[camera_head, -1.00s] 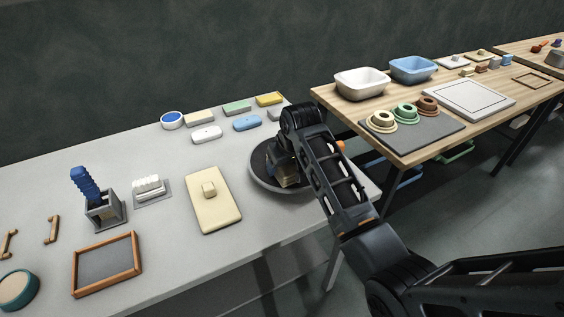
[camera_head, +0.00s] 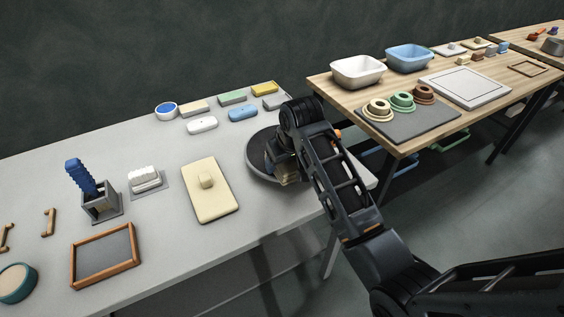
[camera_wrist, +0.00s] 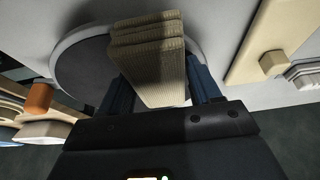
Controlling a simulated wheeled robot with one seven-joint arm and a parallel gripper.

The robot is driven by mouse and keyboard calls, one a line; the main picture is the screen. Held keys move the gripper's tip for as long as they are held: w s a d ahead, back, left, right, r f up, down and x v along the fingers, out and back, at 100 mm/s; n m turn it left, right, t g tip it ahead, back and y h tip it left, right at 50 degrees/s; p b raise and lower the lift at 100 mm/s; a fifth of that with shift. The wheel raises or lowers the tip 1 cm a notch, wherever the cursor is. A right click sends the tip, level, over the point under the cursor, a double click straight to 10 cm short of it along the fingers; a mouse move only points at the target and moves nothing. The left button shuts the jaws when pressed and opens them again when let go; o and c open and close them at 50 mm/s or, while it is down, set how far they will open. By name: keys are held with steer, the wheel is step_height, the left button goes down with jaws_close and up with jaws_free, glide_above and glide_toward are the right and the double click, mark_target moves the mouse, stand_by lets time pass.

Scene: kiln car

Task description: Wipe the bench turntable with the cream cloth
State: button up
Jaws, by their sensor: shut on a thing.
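The bench turntable (camera_head: 262,170) is a dark round disc with a lighter rim on the grey bench, partly hidden behind my arm in the head view. It also fills the upper left of the wrist view (camera_wrist: 82,66). My gripper (camera_wrist: 158,88) is shut on the cream cloth (camera_wrist: 150,55), a folded, ribbed pad held between its two blue-grey fingers. The cloth lies over the turntable in the wrist view; whether it touches the surface I cannot tell. In the head view my gripper (camera_head: 288,172) is over the right part of the disc and the cloth is mostly hidden.
A cream board with a knob (camera_head: 212,200) lies left of the turntable. Several coloured blocks and a blue-topped round pot (camera_head: 166,111) stand behind it. A grey holder (camera_head: 102,207) and a framed slate (camera_head: 104,258) are farther left. A wooden table (camera_head: 334,87) stands to the right.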

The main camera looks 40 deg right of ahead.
steer(key=shift+r, duration=3.15)
